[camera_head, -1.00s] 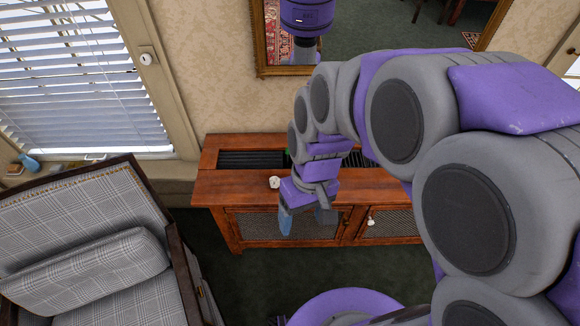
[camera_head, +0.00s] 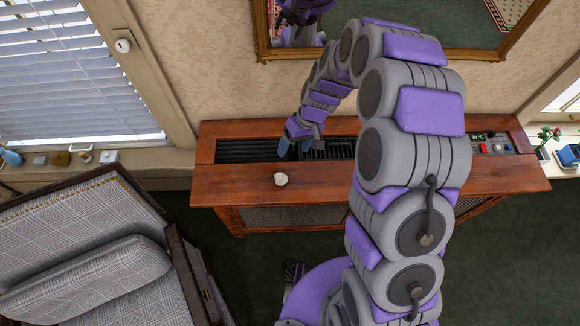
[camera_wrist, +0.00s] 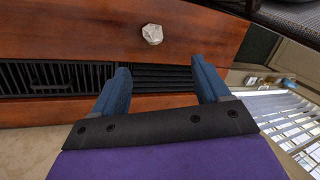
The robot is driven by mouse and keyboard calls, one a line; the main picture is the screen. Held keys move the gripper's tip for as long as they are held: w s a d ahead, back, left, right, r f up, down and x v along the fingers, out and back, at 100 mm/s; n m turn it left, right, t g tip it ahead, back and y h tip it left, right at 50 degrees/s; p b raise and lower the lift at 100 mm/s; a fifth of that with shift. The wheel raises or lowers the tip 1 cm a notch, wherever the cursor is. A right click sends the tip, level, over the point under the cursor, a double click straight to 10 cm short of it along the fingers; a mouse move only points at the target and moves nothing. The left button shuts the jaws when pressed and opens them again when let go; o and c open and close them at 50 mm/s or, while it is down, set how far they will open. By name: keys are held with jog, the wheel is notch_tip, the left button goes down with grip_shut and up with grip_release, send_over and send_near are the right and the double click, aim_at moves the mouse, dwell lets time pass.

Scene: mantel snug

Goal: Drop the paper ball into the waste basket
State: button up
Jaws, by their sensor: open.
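The white crumpled paper ball (camera_head: 281,179) lies on the front wooden strip of the cabinet top (camera_head: 240,188). It also shows in the wrist view (camera_wrist: 152,34), ahead of the fingertips and apart from them. My gripper (camera_head: 294,143) is over the dark grille behind the ball, a little to its right in the head view. In the wrist view its two blue fingers (camera_wrist: 163,75) are spread with nothing between them. The waste basket is not visible in either view.
The black slatted grille (camera_head: 245,150) runs along the cabinet top. A mirror (camera_head: 400,58) hangs behind. A plaid armchair (camera_head: 90,240) stands at the left, close to the cabinet. A control panel (camera_head: 490,145) and a small plant (camera_head: 545,140) are at the right.

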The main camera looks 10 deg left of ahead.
jog(key=f, duration=0.1)
jog(key=b, duration=0.3)
send_over(283, 176)
jog(key=f, duration=1.1)
jog(key=shift+w+d, duration=0.15)
jog(key=shift+w, duration=0.25)
jog(key=shift+s+d+f, duration=0.1)
jog(key=shift+f, duration=0.7)
jog(key=x, duration=0.1)
jog(key=b+x, duration=0.1)
jog(key=x, duration=0.1)
jog(key=shift+d+f+b, duration=0.2)
jog(key=shift+f+b, duration=0.15)
jog(key=shift+s+a+f, duration=0.1)
jog(key=shift+a+f, duration=0.05)
jog(key=shift+f, duration=0.1)
jog(key=shift+c, duration=0.4)
jog(key=c, duration=1.1)
